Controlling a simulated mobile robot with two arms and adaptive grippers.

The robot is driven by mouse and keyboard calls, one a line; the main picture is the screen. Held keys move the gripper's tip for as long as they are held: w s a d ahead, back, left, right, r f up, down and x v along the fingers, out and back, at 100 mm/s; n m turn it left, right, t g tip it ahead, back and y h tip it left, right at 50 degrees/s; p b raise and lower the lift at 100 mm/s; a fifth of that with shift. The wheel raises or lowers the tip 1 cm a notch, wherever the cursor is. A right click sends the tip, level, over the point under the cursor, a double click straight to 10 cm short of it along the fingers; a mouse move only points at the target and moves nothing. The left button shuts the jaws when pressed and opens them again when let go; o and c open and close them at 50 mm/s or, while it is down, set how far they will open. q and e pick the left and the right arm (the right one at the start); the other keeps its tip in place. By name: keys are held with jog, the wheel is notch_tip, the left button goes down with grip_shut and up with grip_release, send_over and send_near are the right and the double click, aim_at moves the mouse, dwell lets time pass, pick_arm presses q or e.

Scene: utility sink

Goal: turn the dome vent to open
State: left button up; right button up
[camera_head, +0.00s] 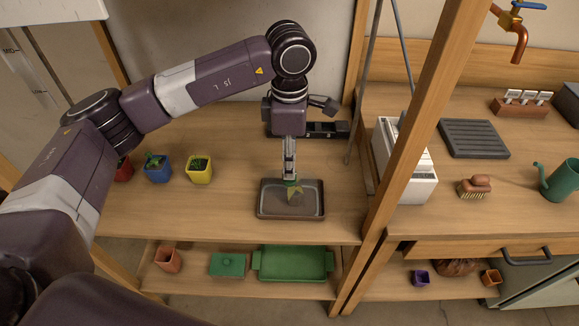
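A shallow dark tray (262,213) stands on the wooden bench, with a greyish inner area. My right gripper is out of view.
Small pots, red, blue (158,174) and yellow (200,176), stand left of the tray. A dark rack (328,130) lies behind. A wooden post (415,130) and a white box (418,188) stand to the right. A green tray (292,265) is on the lower shelf.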

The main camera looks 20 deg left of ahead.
pick_arm(q)
notch_tip(320, 180, up, 9)
dwell(0.3)
jog(key=shift+s, duration=0.1)
dwell(0.4)
